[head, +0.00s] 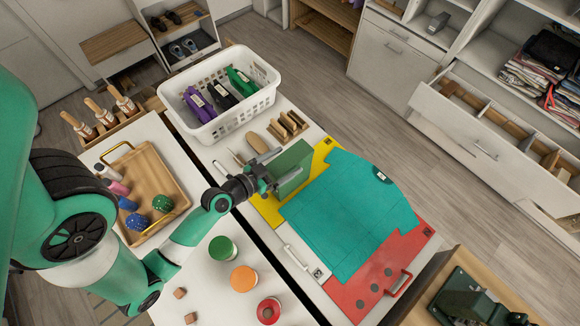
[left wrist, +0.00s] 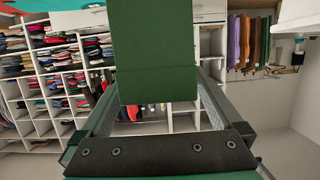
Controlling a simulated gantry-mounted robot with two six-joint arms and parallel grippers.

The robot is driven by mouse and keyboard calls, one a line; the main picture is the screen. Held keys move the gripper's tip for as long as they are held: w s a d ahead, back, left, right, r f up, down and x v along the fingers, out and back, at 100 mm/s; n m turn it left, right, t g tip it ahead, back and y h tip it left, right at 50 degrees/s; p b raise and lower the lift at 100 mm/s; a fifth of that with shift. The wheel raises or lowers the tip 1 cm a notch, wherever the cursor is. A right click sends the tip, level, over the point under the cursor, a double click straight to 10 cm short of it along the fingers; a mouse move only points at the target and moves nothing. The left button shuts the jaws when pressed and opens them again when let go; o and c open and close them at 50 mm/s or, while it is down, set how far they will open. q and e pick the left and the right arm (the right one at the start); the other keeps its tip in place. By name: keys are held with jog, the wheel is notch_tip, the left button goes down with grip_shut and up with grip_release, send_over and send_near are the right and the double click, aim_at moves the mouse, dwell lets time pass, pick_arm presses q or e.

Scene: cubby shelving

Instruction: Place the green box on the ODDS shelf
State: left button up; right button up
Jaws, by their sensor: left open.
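The green box (head: 293,166) stands at the yellow corner of the work table, beside the teal cloth. My left gripper (head: 264,179) is at its left side. In the left wrist view the green box (left wrist: 155,50) shows at the upper middle, in line with the gap between the fingers of my left gripper (left wrist: 155,100). The fingers are apart, with a gap visible on each side of the box. Cubby shelving (left wrist: 55,75) with folded clothes fills the left of the wrist view. I can read no ODDS label. My right gripper is not in view.
A white basket (head: 206,134) with purple, black and green items stands behind the gripper. Wooden brushes (head: 290,125) lie beyond the box. A teal cloth (head: 345,210) covers much of the table. A wooden tray (head: 145,165) and round tins (head: 243,279) are on the left.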

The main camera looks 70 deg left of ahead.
pick_arm(q)
jog(key=x, duration=0.2)
jog(key=shift+w, duration=0.25)
grip_shut()
dwell(0.3)
